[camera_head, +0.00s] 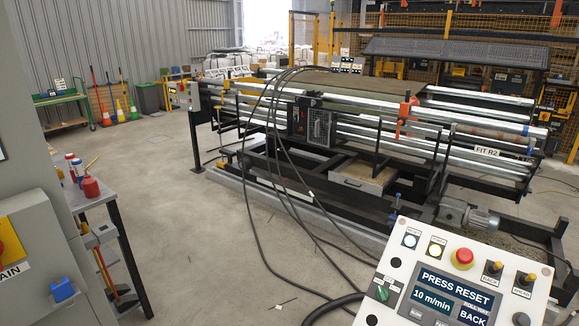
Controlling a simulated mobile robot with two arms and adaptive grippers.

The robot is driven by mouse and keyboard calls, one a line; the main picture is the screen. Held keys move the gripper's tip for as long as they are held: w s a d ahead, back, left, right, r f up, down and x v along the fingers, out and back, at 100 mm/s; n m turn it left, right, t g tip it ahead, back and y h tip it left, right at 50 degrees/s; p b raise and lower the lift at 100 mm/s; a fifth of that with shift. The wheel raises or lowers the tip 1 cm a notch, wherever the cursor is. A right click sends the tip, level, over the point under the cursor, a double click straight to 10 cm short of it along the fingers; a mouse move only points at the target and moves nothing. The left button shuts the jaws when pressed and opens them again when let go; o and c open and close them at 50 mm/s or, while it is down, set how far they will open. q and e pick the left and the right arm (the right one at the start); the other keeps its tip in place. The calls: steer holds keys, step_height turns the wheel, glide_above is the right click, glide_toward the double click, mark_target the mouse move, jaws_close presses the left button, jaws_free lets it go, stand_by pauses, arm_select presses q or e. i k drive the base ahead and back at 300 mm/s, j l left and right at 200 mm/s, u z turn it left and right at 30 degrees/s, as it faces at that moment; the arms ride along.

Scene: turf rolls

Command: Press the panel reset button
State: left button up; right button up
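The control panel (398,270) fills the lower right, a pale box tilted toward me. Its screen (450,297) reads "PRESS RESET", "10 m/min" and "BACK". Neither gripper is in view, and nothing touches the panel. Its bottom edge is cut off.
Black cables hang in front of the roller machine (330,122) and run down beside the panel. A grey cabinet (40,262) with a red knob stands at left, near a small table (97,192) with bottles. Open concrete floor (200,240) lies between.

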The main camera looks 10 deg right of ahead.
mark_target(410, 240)
steer(key=z, duration=1.4)
